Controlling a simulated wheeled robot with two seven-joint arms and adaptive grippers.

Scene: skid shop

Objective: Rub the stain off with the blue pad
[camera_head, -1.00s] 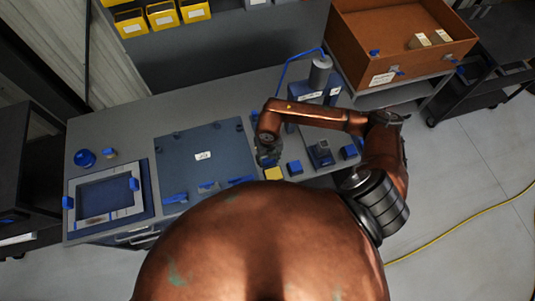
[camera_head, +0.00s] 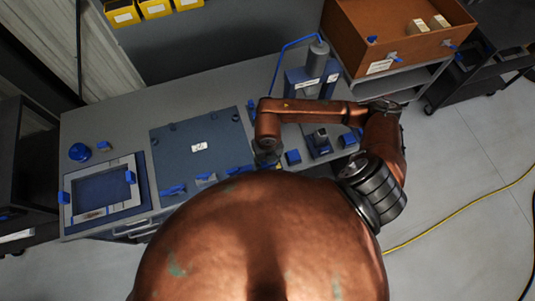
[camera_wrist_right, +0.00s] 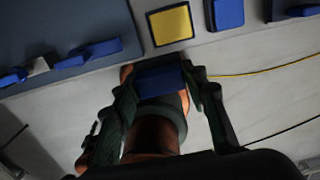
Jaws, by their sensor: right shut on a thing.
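My right gripper (camera_wrist_right: 165,88) is shut on a blue pad (camera_wrist_right: 160,78), seen between its two fingers in the right wrist view. In that view the gripper and pad appear below the bench's front edge, over my own copper body. In the head view the right gripper (camera_head: 267,158) is near the front of the bench, and the pad cannot be made out there. A small brown mark (camera_head: 93,214), possibly the stain, lies on the lower part of a pale framed panel (camera_head: 141,191) at the bench's left end. My left gripper is out of view.
A yellow square (camera_wrist_right: 170,24) and a blue block (camera_wrist_right: 228,13) sit at the bench's front edge. A dark blue plate (camera_head: 190,137) lies mid-bench. A blue round knob (camera_head: 79,152) stands behind the framed panel. A brown box (camera_head: 347,42) is at the back right.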

